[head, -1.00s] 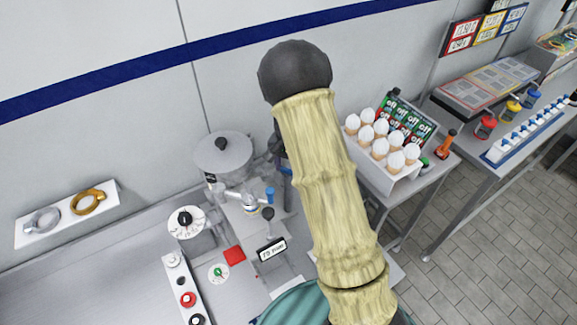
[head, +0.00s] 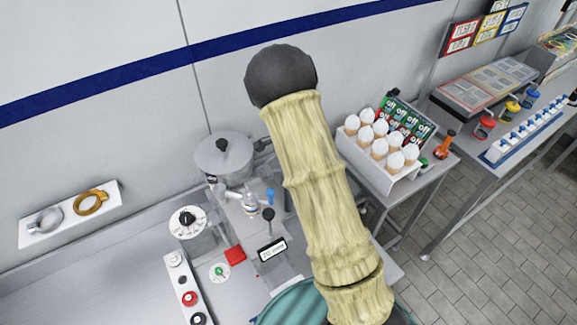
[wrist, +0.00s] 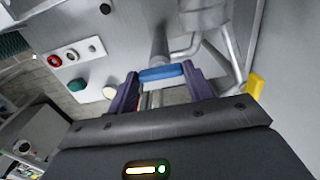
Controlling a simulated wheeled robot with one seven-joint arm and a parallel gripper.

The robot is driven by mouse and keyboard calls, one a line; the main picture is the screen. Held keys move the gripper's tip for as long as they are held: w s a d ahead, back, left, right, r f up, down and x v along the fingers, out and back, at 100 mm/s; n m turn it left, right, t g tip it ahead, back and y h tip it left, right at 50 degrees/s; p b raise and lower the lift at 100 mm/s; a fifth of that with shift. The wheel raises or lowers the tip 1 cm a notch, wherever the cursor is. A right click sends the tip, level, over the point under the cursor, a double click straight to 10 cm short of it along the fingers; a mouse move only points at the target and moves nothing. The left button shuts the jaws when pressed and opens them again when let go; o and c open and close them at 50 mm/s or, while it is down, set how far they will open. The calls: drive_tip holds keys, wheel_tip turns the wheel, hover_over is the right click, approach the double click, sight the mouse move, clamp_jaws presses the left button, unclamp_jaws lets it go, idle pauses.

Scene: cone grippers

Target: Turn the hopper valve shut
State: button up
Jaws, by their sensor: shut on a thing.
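The blue valve handle (wrist: 161,74) lies between the purple fingers of my gripper (wrist: 160,80) in the wrist view. My gripper is shut on it, with grey pipes just behind. In the head view the lidded grey hopper (head: 224,158) stands at the back of the bench, with a metal pipe (head: 236,195) below it. A small blue upright piece (head: 269,197) shows beside the pipe, left of my pale arm. My arm hides my gripper in the head view.
A panel with a red button (head: 189,298) and a dial (head: 187,221) are at the left. A short black-knobbed lever (head: 268,215) stands near the pipe. A white rack of cones (head: 375,165) is right of my arm. Wall rings (head: 90,203) hang at the far left.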

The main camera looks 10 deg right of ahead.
idle(0.3)
drive_tip(key=o, duration=1)
wheel_tip(320, 180, up, 17)
drive_tip(key=b, duration=0.4)
drive_tip(key=shift+r, duration=0.2)
